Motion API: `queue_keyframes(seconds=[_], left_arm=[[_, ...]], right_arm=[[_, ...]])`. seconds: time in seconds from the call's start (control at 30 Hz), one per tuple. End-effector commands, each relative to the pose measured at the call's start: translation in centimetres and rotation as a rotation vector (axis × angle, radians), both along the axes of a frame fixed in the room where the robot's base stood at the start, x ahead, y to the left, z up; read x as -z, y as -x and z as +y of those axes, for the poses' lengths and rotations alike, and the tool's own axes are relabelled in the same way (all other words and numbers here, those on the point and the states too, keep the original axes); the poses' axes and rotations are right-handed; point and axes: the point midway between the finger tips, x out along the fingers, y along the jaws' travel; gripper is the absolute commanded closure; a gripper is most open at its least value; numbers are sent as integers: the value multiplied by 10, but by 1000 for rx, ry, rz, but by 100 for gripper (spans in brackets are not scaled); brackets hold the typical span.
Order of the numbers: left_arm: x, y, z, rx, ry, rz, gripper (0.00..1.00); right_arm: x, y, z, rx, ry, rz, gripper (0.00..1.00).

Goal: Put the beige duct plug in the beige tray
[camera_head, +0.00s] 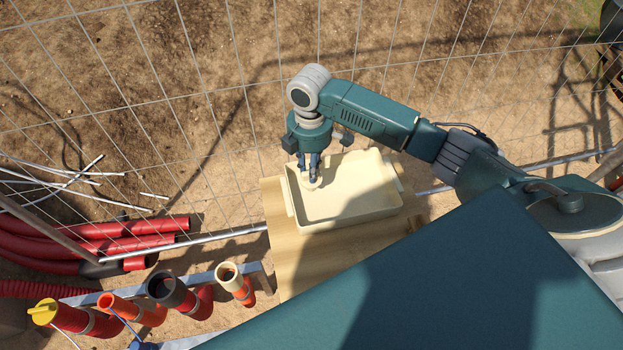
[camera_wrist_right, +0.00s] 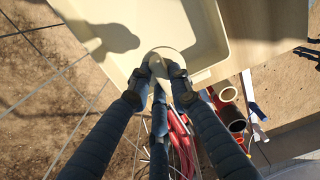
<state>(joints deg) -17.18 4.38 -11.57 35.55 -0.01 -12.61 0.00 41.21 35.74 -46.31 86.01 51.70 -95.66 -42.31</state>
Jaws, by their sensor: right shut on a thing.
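The beige tray (camera_head: 350,205) sits on a wooden board and looks empty inside. My right gripper (camera_head: 312,178) points down over the tray's left end. It is shut on the beige duct plug (camera_head: 309,183), whose round pale top shows between the fingers in the wrist view (camera_wrist_right: 163,60). In that view the plug overlaps the wall of the tray (camera_wrist_right: 212,45). I cannot tell whether the plug touches the tray. The fingers hide part of the plug. My left gripper is not in view.
The wooden board (camera_head: 290,262) carries the tray. Several duct ends stand at the lower left, one capped by a yellow plug (camera_head: 44,311) and one with an open beige collar (camera_head: 228,275). Red pipes (camera_head: 105,240) lie on the ground. A wire fence (camera_head: 215,85) runs behind the tray.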

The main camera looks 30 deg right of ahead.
Motion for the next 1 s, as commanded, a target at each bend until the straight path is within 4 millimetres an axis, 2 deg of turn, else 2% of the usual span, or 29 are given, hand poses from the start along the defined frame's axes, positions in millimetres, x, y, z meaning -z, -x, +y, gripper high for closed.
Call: queue_keyframes(seconds=[0.1,0.27,0.5,0.93,0.97,1.0], left_arm=[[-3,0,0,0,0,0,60],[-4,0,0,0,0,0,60],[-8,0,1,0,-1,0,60],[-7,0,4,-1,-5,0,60],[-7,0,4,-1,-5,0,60],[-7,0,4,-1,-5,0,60]], right_arm=[[17,0,1,1,-1,1,100],[30,0,1,0,-1,1,100],[64,0,0,1,0,1,100],[72,0,0,1,0,0,100],[71,0,0,1,0,0,77],[71,0,0,1,0,0,69]])
